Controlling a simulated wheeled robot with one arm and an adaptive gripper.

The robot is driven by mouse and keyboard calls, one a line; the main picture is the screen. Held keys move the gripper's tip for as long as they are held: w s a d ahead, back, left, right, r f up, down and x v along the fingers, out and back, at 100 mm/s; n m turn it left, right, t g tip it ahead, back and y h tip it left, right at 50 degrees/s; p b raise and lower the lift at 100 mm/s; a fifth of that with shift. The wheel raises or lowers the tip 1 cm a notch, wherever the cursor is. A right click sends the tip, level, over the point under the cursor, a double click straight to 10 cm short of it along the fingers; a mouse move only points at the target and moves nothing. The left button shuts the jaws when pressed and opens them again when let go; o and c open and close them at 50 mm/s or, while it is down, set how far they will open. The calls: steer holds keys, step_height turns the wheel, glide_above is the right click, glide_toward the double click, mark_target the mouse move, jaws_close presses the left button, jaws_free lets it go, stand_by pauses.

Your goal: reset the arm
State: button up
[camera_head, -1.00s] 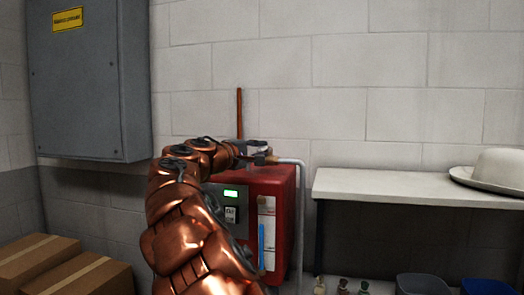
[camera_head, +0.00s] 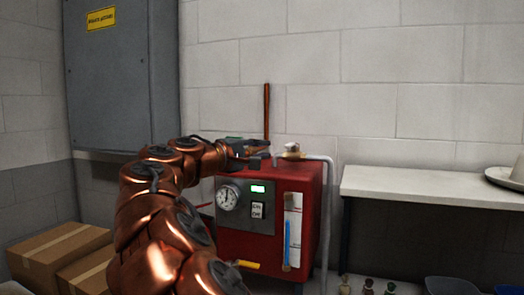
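My copper-coloured arm reaches up from the bottom of the view. My gripper (camera_head: 262,158) is small and dark at its end, over the top left part of the red machine (camera_head: 300,187). A brass fitting (camera_head: 291,153) with a grey pipe stands just right of the gripper, and I see no clear hold on it. The fingers are too small and dark to tell whether they are open. The machine's front shows a round gauge (camera_head: 229,197), a lit green display (camera_head: 258,189) and a blue level strip (camera_head: 287,240).
A brown upright rod (camera_head: 267,112) rises behind the machine. A grey wall cabinet (camera_head: 122,80) hangs at left above cardboard boxes (camera_head: 58,250). A white shelf (camera_head: 430,187) at right holds a pale hat (camera_head: 505,178), cut by the edge. Small bottles and bins stand below.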

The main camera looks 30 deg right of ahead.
steer(key=s+d+f+m+g+y+p, duration=0.15)
steer(key=s+f+y, duration=0.25)
steer(key=s+f, duration=0.55)
steer(key=s+d+f+m+g+y+p, duration=0.1)
steer(key=s+f+m+g+y+p, duration=0.2)
steer(key=s+f, duration=0.6)
steer(key=s+a+f+g+y, duration=0.1)
steer(key=s+a+f+y, duration=0.4)
steer(key=s+a+f, duration=0.3)
steer(key=s+a+f+n+g+y+p, duration=0.1)
steer(key=s+a+f+y, duration=0.4)
steer(key=s+a+f, duration=0.4)
steer(key=s+a, duration=0.3)
steer(key=s, duration=0.1)
steer(key=shift+s+a, duration=0.15)
steer(key=shift+s, duration=0.1)
steer(key=shift+d+g, duration=0.2)
steer(key=shift+g, duration=0.05)
